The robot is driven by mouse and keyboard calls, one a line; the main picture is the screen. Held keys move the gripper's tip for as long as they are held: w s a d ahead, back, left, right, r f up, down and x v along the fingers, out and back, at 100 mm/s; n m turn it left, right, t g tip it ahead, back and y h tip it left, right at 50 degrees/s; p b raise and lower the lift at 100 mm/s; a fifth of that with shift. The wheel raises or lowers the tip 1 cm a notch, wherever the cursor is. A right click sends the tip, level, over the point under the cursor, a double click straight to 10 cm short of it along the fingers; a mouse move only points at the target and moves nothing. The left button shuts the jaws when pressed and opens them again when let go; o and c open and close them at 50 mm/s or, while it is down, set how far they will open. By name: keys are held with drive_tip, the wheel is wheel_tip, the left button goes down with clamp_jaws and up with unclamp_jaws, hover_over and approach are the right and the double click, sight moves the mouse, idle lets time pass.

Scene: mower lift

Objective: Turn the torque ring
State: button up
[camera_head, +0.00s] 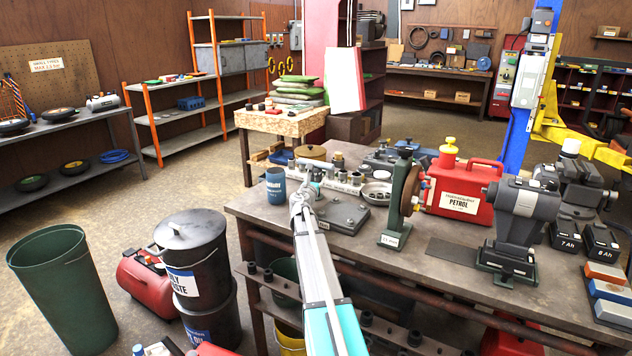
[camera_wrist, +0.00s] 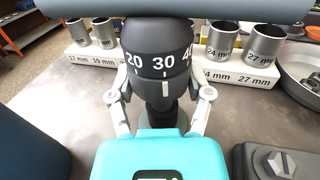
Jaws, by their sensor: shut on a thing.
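The torque ring (camera_wrist: 158,62) is a dark grey collar with white numbers 20, 30 and part of 40, near the top middle of the wrist view. A white index mark sits below the 30. The ring belongs to an upright tool with a thick blue-grey bar (camera_wrist: 160,9) across its top. My gripper (camera_wrist: 164,88) is shut on the ring, one finger on each side; the fingertips are partly hidden behind it. In the head view my gripper (camera_head: 302,199) is over the workbench (camera_head: 345,245), where the ring is too small and covered to make out.
Labelled socket racks (camera_wrist: 235,72) stand behind the tool. A blue cup (camera_head: 276,186) is close on the left. A grey bolted plate (camera_head: 342,215) lies on the right, with a grinding wheel (camera_head: 411,191) and a red petrol can (camera_head: 466,192) beyond.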

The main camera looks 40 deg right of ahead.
drive_tip(key=shift+t, duration=0.3)
drive_tip(key=o, duration=1.1)
drive_tip(key=shift+o, duration=0.2)
drive_tip(key=v, duration=1.2)
drive_tip(key=shift+s+r, duration=0.1)
drive_tip(key=shift+r, duration=0.1)
